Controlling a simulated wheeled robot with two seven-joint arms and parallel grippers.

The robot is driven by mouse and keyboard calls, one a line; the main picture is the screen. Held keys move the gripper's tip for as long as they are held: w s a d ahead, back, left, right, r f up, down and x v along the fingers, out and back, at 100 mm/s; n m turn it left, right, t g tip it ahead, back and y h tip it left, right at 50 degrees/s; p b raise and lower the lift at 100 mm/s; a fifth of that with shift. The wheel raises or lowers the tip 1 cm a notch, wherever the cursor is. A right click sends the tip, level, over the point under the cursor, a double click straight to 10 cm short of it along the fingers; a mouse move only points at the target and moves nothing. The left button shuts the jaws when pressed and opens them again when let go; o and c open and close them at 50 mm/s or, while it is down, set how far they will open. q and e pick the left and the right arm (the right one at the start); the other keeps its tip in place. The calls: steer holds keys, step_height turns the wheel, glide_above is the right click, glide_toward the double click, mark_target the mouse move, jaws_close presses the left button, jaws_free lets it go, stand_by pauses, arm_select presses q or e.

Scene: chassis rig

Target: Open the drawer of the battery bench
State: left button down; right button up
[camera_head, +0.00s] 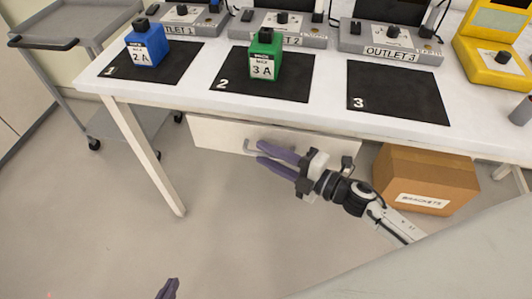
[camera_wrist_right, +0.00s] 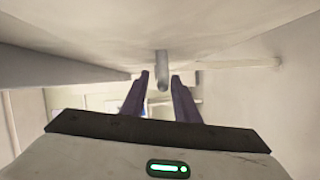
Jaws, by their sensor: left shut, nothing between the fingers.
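The white drawer front (camera_head: 222,134) sits under the edge of the white bench (camera_head: 460,138), with no opening visible above it. Its grey bar handle (camera_head: 252,151) is partly hidden by my right gripper. My right gripper (camera_head: 262,156) has its purple fingers apart at the handle. In the right wrist view a grey end of the handle (camera_wrist_right: 162,72) shows between the tips of the open fingers (camera_wrist_right: 161,78); I cannot tell whether they touch it. My left gripper (camera_head: 172,284) shows only as a purple fingertip at the bottom edge, shut and empty, away from the drawer.
On the bench, a blue battery (camera_head: 147,45) stands on mat 1 and a green battery (camera_head: 264,58) on mat 2; mat 3 (camera_head: 398,97) is empty. A cardboard box (camera_head: 425,178) stands under the bench at right. A grey cart (camera_head: 75,28) stands left. Floor before the drawer is clear.

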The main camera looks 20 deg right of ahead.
steer(key=shift+w+a, duration=0.25)
steer(key=shift+w, duration=0.05)
arm_select(q)
steer(key=shift+w, duration=0.15)
steer(key=shift+w+r, duration=0.1)
arm_select(e)
jaws_close()
